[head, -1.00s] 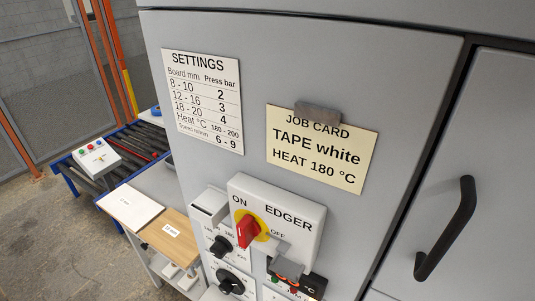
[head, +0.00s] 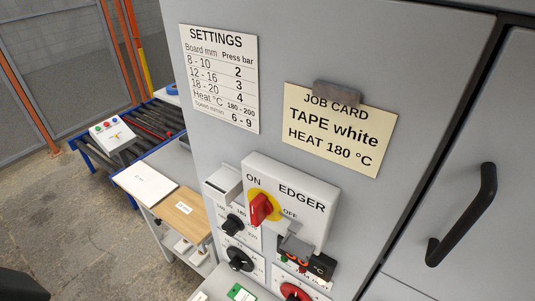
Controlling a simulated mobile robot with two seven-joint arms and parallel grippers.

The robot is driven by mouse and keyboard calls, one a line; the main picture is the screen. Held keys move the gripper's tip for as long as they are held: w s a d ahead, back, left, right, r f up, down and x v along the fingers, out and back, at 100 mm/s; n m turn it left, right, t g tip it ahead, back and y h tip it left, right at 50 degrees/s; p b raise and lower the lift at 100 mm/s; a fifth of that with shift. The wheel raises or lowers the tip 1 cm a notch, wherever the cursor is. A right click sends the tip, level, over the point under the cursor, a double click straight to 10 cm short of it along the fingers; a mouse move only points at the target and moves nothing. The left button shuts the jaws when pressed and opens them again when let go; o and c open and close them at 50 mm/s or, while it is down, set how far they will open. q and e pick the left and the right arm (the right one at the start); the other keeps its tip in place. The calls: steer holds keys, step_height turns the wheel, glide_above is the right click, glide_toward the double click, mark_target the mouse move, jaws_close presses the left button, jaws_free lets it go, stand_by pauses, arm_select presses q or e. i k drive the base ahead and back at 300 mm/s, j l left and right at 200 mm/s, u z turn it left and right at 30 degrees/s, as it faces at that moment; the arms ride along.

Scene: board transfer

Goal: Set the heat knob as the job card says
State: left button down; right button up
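The job card (head: 339,130) is held by a grey clip on the cabinet front and reads TAPE white, HEAT 180 °C. A dark °C display (head: 321,266) is partly hidden behind a grey bracket.
The settings card (head: 220,78) lists heat 180-200. The red ON/OFF switch (head: 261,209) is on the EDGER box. A red knob (head: 292,292) and a green block (head: 240,293) are at the bottom edge. Boards (head: 146,185) lie left. A black handle (head: 464,214) projects at right.

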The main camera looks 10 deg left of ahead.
mark_target(233, 224)
steer(key=j+z, duration=0.2)
steer(key=j, duration=2.55)
steer(key=i, duration=0.1)
